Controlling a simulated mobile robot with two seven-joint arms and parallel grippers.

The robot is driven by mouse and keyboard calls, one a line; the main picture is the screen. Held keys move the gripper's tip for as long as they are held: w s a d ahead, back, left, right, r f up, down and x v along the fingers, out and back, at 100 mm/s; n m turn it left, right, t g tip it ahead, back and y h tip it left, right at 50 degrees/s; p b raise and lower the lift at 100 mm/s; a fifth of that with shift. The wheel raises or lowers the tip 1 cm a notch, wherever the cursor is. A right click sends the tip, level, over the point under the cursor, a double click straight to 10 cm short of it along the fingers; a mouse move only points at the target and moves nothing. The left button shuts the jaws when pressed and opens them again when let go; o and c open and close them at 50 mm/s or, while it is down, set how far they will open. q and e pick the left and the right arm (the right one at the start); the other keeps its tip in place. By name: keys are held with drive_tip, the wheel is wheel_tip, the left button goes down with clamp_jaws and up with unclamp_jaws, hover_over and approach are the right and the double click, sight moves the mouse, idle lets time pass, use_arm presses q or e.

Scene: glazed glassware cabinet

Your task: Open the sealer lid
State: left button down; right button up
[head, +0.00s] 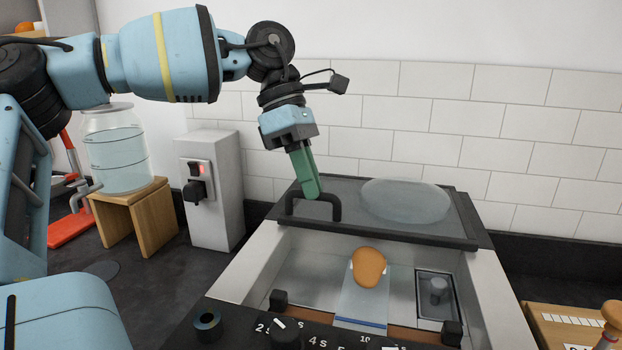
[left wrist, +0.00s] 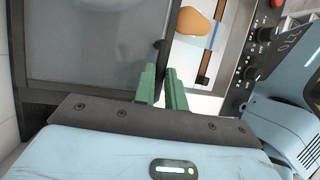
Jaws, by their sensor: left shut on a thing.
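The sealer (head: 240,275) is a pale box with a dark lid (head: 462,215) that has a clear dome (head: 405,200). The lid is raised at the back, and the chamber in front is uncovered. A pouch (head: 362,305) with an orange-brown food piece (head: 368,267) lies in the chamber. My left gripper (head: 312,194) reaches down to the black lid handle (head: 336,208) with its green fingers shut on it. In the left wrist view, the green fingers (left wrist: 163,90) are at the handle (left wrist: 160,56) by the lid's edge. My right gripper is out of view.
A white box with a switch (head: 227,195) stands left of the sealer. Farther left, a glass water jar (head: 118,150) sits on a wooden stand (head: 153,215). A tiled wall (head: 480,120) is close behind the lid. A wooden board (head: 560,325) is at lower right.

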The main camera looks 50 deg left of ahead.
use_arm(q)
drive_tip(key=c, duration=1.5)
unclamp_jaws()
drive_tip(key=shift+o, duration=0.2)
drive_tip(key=v, duration=0.8)
drive_tip(key=shift+d, duration=0.1)
